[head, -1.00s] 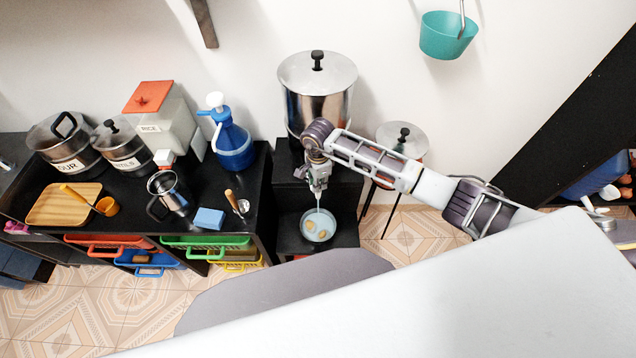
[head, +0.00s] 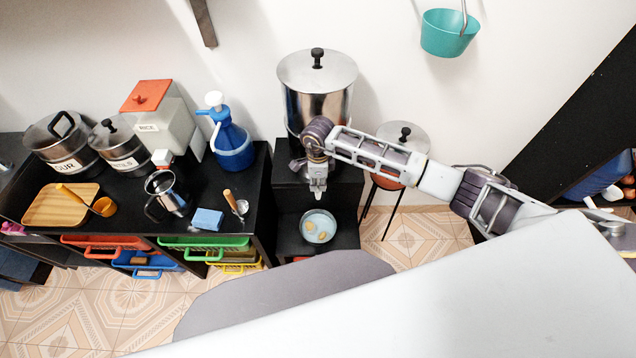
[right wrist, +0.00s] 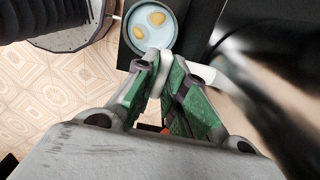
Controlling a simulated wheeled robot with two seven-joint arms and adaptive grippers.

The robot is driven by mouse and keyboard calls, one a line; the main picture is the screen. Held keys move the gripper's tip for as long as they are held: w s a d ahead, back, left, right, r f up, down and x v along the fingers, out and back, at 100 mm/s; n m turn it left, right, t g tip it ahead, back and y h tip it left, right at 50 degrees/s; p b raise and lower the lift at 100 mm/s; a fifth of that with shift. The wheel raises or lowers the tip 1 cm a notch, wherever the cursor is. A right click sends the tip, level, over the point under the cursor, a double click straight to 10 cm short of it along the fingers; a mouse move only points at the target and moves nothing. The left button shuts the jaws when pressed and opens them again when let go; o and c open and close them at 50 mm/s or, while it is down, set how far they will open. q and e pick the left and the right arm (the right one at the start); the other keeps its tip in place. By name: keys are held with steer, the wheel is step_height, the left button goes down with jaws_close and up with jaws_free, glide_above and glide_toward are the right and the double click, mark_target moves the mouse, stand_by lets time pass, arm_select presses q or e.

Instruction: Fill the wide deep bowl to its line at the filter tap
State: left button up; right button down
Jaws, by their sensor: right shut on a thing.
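The wide deep bowl (head: 302,229) stands on the low black shelf below the steel filter drum (head: 318,98). Pale bluish liquid and two yellow pieces show inside it, and it also shows in the right wrist view (right wrist: 125,30). I cannot make out its line. My right gripper (head: 318,187) is at the drum's front, above the bowl. In the right wrist view its green fingers (right wrist: 158,62) are shut on a small part at the tap, mostly hidden between them. A white spout-like piece (right wrist: 204,73) shows beside the fingers. No stream is visible now. My left gripper is out of view.
A black counter on the left holds a blue pump jug (head: 232,146), a steel jug (head: 166,192), a blue sponge (head: 208,219) and lidded pots. A teal bucket (head: 447,36) hangs on the wall.

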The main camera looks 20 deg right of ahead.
stand_by(0.3)
steer(key=c, duration=1.5)
jaws_free()
steer(key=shift+r, duration=6)
